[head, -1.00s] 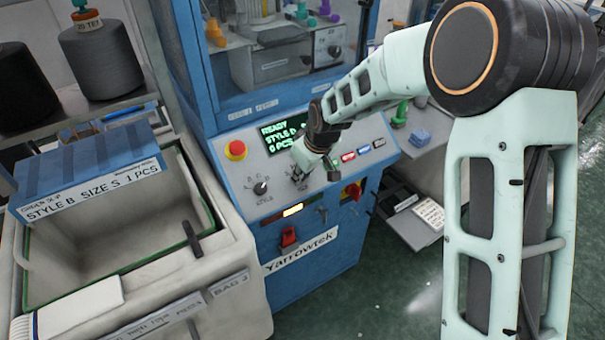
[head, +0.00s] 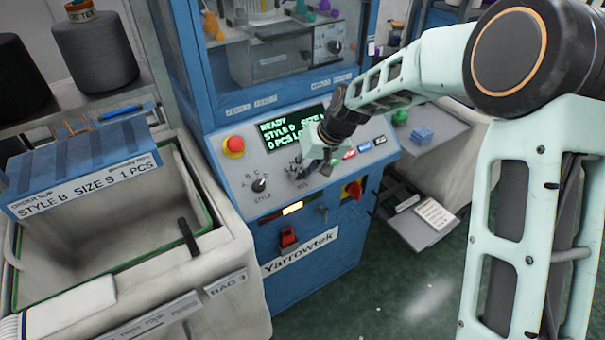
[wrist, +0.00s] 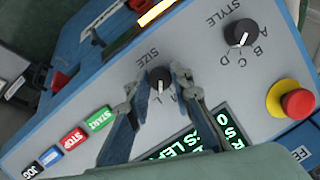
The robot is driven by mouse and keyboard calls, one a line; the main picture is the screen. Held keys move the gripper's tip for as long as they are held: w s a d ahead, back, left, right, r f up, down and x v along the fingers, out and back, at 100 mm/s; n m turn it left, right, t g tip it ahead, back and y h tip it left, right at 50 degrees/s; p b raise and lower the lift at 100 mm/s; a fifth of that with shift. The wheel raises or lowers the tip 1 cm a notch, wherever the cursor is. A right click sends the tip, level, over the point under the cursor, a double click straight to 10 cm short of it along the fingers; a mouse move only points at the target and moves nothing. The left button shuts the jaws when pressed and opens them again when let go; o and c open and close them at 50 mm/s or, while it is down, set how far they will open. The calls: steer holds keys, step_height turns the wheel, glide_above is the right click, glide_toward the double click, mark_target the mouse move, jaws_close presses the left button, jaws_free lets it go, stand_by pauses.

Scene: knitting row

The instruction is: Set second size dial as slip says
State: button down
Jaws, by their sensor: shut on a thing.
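The order slip (head: 82,187) on the left reads STYLE B, SIZE S, 1 PCS. The black size dial (wrist: 160,78) is on the grey panel, with my gripper (wrist: 161,84) shut on it and a finger on either side. Its white pointer is partly visible, but I cannot tell its setting surely. In the head view my gripper (head: 301,171) mostly hides this dial. The style dial (head: 259,186) is free to its left; it also shows in the wrist view (wrist: 241,34). The green display (head: 292,129) reads READY, STYLE D and 0 PCS; its size letter is hidden.
A red emergency button (head: 233,146) stands on the panel's left. The green, red and blue buttons (wrist: 73,138) are close beside my gripper in the wrist view. A red rocker switch (head: 288,237) and a red-yellow knob (head: 353,189) are on the lower front.

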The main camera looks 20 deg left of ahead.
steer(key=shift+m+b, duration=0.35)
steer(key=shift+m, duration=0.55)
steer(key=c, duration=1.7)
jaws_free()
steer(key=v, duration=1.2)
steer(key=shift+w+d, duration=0.1)
steer(key=shift+d, duration=0.2)
